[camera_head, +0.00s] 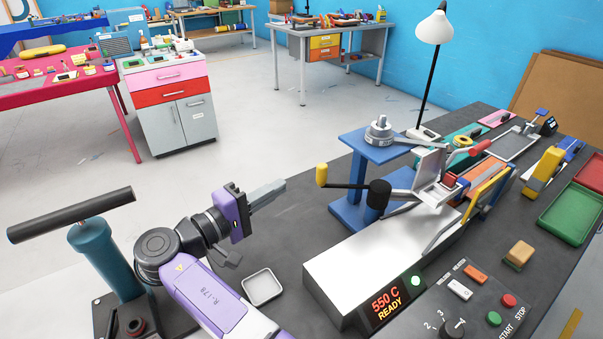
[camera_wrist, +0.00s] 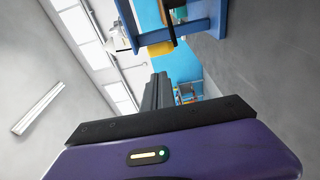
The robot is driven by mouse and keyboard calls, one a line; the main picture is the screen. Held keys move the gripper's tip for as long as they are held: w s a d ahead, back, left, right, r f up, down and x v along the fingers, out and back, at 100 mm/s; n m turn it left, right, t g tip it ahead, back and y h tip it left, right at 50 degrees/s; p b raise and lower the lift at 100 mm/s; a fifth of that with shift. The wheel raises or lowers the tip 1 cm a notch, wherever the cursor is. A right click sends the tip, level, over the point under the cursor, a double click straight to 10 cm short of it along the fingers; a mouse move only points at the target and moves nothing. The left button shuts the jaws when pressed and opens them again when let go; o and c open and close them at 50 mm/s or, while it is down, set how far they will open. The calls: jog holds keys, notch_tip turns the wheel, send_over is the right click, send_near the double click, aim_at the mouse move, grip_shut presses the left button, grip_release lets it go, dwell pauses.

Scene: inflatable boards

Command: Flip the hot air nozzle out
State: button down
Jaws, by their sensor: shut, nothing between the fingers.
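The hot air machine (camera_head: 345,272) is a silver block on the dark bench, with a display reading "550 C READY". On top, a black hub (camera_head: 379,194) carries a black lever with a yellow knob (camera_head: 322,175) pointing left. The metal parts right of the hub, including an upright plate (camera_head: 428,168), crowd together; I cannot tell clearly which is the nozzle. My gripper (camera_head: 281,187) is shut and empty, left of the yellow knob and apart from it. In the wrist view the shut fingers (camera_wrist: 158,92) point toward the yellow knob (camera_wrist: 160,48).
A blue stand (camera_head: 370,150) with a metal piece on top stands behind the lever. A small tray (camera_head: 262,288) lies below my gripper. A control panel (camera_head: 470,300) with buttons and a dial is at the front right. A green tray (camera_head: 572,215) lies farther right.

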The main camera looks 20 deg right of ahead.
jog(key=p+x, duration=0.1)
jog(key=x, duration=0.9)
jog(key=shift+d+r, duration=0.1)
jog(key=shift+s+p, duration=0.1)
jog(key=shift+p, duration=0.45)
jog(key=s+n+t+y+p, duration=0.5)
jog(key=s+t+p, duration=0.1)
jog(key=s+p, duration=0.4)
jog(key=shift+a+n+t+y, duration=0.3)
jog(key=shift+y, duration=0.1)
